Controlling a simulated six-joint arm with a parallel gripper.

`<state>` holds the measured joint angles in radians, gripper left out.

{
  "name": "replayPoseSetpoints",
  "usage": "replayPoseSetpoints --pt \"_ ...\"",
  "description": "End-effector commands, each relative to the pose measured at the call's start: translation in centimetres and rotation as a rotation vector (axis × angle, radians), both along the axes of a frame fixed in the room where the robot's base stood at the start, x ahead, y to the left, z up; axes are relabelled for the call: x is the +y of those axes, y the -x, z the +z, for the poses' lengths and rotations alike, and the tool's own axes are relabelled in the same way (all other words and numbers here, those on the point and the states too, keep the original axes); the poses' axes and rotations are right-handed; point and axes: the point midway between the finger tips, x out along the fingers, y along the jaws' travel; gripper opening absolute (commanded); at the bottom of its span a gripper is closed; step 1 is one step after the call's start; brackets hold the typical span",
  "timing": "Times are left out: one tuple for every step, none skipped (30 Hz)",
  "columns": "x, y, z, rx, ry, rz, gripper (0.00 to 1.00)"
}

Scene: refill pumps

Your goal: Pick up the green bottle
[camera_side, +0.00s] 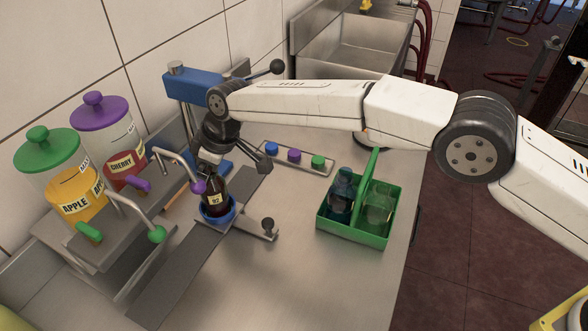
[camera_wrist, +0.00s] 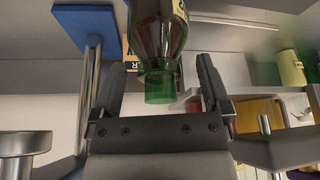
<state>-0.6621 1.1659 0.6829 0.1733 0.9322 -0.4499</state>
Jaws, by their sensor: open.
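A bottle with a green glass neck and dark red contents (camera_side: 215,198) stands upright in a blue ring holder (camera_side: 219,218) in the side view. In the wrist view the bottle (camera_wrist: 158,35) has its green neck toward my gripper (camera_wrist: 160,78), with one finger on each side. The fingers are open, with gaps visible beside the neck. In the side view my gripper (camera_side: 228,162) is close above and behind the bottle. Two more glass bottles, one blue-teal (camera_side: 341,195) and one pale green (camera_side: 377,211), stand in a green carrier (camera_side: 352,233).
Purple-lidded cherry (camera_side: 122,160) and green-lidded apple (camera_side: 75,195) dispensers stand left, with a purple-tipped spout (camera_side: 197,187) close to the bottle. A blue press with a lever (camera_side: 195,85) stands behind. A strip holds blue, purple and green caps (camera_side: 293,157). The front counter is clear.

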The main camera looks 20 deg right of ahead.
Motion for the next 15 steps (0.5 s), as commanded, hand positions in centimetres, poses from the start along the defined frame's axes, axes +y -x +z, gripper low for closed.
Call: replayPoseSetpoints --pt "0.02 0.0 0.0 -0.001 -0.001 0.0 0.98" --pt "0.03 -0.01 0.01 -0.001 -0.001 0.0 0.98" --pt "0.03 0.0 0.02 -0.001 -0.001 0.0 0.98" --pt "0.02 0.0 0.02 -0.001 -0.001 0.0 0.98" --pt "0.01 -0.01 0.02 -0.001 -0.001 0.0 0.98" --pt "0.01 -0.01 0.03 -0.001 -0.001 0.0 0.98" --pt "0.02 -0.01 0.03 -0.001 -0.001 0.0 0.98" --pt "0.01 -0.01 0.03 -0.001 -0.001 0.0 0.98" --pt "0.01 -0.01 0.04 -0.001 -0.001 0.0 0.98" --pt "0.0 -0.01 0.04 -0.001 -0.001 0.0 0.98" --pt "0.0 -0.01 0.04 -0.001 -0.001 0.0 0.98" --pt "0.0 -0.01 0.04 -0.001 -0.001 0.0 0.98" --pt "0.0 -0.01 0.04 -0.001 -0.001 0.0 0.98" --pt "0.0 -0.01 0.04 -0.001 -0.001 0.0 0.94" --pt "0.0 -0.01 0.04 -0.001 -0.001 0.0 0.82"
